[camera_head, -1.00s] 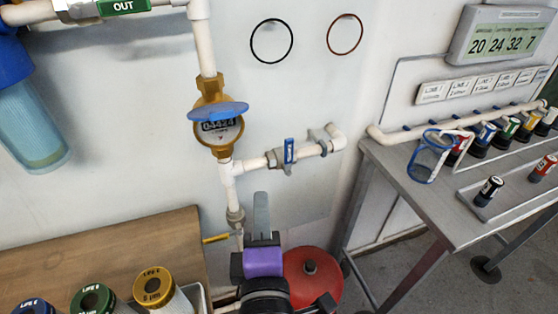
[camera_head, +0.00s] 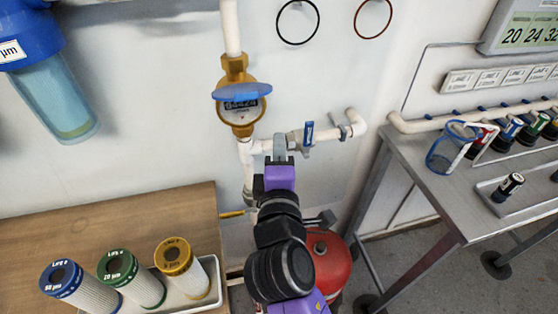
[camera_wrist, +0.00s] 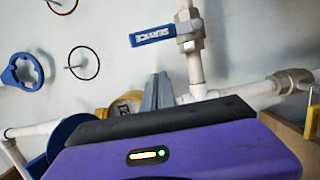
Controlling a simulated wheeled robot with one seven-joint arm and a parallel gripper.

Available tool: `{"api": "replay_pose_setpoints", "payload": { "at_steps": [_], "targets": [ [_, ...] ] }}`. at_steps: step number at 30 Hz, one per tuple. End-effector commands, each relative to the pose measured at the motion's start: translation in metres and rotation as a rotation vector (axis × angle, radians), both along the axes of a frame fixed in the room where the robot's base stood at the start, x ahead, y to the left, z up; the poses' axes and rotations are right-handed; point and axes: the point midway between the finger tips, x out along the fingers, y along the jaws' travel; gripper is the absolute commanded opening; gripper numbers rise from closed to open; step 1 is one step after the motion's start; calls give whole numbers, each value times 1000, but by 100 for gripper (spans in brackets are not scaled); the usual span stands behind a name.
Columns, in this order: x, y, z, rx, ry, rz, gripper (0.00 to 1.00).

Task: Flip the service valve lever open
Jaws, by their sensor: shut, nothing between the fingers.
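The service valve lever (camera_head: 308,134) is a small blue handle standing upright on the short horizontal white pipe, crosswise to it. In the wrist view the blue lever (camera_wrist: 153,35), marked SERVICE, juts left from its metal valve body (camera_wrist: 190,32), across the pipe. My gripper (camera_head: 279,147) is in front of the pipe, just left of the lever in the head view. Its grey fingers (camera_wrist: 158,91) are together, with nothing between them. In the wrist view they are below the lever with a gap, so they appear apart from it.
A brass water meter (camera_head: 239,104) with a blue lid is left of the valve. A red tank (camera_head: 327,258) stands below. A wooden bench (camera_head: 120,225) with filter cartridges is left, and a metal table (camera_head: 425,190) right. Wall around the lever is mostly clear.

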Motion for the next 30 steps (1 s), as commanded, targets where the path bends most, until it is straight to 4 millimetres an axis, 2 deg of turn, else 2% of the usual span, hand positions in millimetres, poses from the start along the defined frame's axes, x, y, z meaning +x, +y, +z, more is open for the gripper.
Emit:
{"api": "replay_pose_setpoints", "payload": {
  "at_steps": [1,3,9,30],
  "targets": [
    [1,-12,1,-1,3,-5,0],
    [3,-21,1,0,3,-5,0],
    [7,-35,0,0,1,-2,0],
    [8,-41,2,48,15,-3,0]
  ]
}}
